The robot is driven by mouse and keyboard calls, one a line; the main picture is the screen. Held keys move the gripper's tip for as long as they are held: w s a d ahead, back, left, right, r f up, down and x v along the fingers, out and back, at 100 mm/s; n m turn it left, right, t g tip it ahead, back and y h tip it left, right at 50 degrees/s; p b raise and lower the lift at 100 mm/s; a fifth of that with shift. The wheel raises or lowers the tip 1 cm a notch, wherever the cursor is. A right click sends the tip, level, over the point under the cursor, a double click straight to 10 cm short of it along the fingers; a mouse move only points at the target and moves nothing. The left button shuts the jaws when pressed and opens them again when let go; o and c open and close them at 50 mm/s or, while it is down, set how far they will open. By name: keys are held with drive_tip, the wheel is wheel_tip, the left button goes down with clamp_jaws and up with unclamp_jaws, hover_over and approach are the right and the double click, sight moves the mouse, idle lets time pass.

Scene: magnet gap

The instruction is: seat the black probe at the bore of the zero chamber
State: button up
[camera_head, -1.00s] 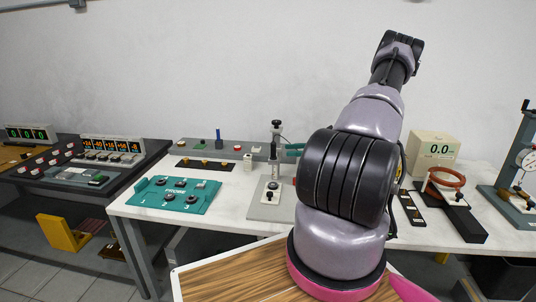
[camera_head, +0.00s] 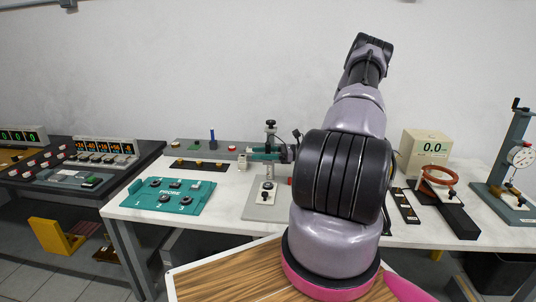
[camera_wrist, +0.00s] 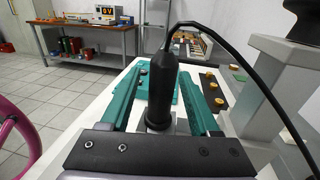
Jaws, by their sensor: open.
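The black probe (camera_wrist: 161,92) stands upright between the two teal fingers of my gripper (camera_wrist: 159,72) in the wrist view. A black cable runs from its top, over to the right. The fingers are open, one on each side of the probe, with gaps visible. The probe's lower end is at a dark round ring (camera_wrist: 158,124); I cannot tell whether it is seated there. In the head view my gripper (camera_head: 264,153) is beside the post of a grey stand (camera_head: 270,135). I cannot tell for sure which part is the zero chamber or its bore.
A teal tray marked PROBE (camera_head: 183,207) lies at the white table's left. A dark strip with brass knobs (camera_head: 200,164) lies behind it. The stand's post is close to my gripper.

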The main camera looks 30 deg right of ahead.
clamp_jaws()
